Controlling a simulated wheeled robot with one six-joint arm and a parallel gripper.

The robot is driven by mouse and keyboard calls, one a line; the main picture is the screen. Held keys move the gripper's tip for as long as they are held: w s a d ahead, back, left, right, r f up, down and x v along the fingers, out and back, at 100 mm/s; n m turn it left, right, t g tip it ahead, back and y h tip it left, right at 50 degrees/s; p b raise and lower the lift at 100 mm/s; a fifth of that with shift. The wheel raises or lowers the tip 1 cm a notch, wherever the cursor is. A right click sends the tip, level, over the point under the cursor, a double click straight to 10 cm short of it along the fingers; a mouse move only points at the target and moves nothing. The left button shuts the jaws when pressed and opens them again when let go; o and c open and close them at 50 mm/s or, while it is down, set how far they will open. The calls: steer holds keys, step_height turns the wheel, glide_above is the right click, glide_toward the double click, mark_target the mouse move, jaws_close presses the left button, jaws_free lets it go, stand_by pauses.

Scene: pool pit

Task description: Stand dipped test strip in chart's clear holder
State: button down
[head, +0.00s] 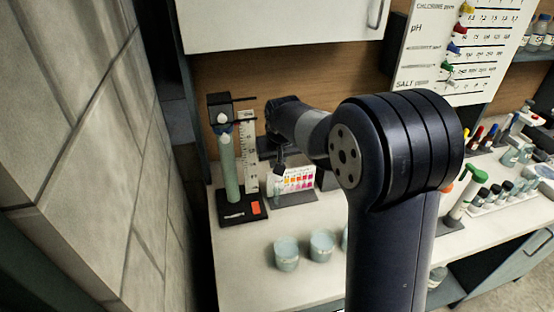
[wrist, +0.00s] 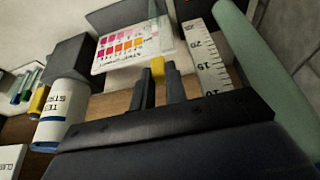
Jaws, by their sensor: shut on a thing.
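The colour chart (head: 296,183) stands upright on the white bench below my gripper (head: 281,164), with rows of pink, red, orange and yellow patches. In the wrist view the chart (wrist: 118,54) lies just beyond the fingertips of my gripper (wrist: 159,76), to their left. The fingers are nearly together on a small yellow piece (wrist: 158,67), which looks like the end of the test strip; the rest of it is hidden or too small to make out. I cannot tell whether the strip touches anything.
A white ruler (head: 249,150) and a green cylinder (head: 229,168) on a dark base stand left of the chart. In the wrist view a test-strip bottle (wrist: 62,115) stands left. Pale cups (head: 286,253) stand in front. A tiled wall (head: 80,150) borders the left.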

mark_target(277, 181)
steer(key=shift+f+b, duration=0.5)
steer(key=shift+f, duration=0.2)
steer(key=shift+f, duration=0.2)
steer(key=shift+f+b, duration=1.85)
steer(key=shift+f, duration=0.5)
steer(key=shift+f+b, duration=0.4)
steer(key=shift+f, duration=0.15)
steer(key=c, duration=1.3)
jaws_free()
steer(key=shift+c, duration=0.2)
steer(key=shift+r, duration=0.1)
steer(key=shift+r+p, duration=2.6)
steer(key=shift+r, duration=0.9)
steer(key=shift+f, duration=0.1)
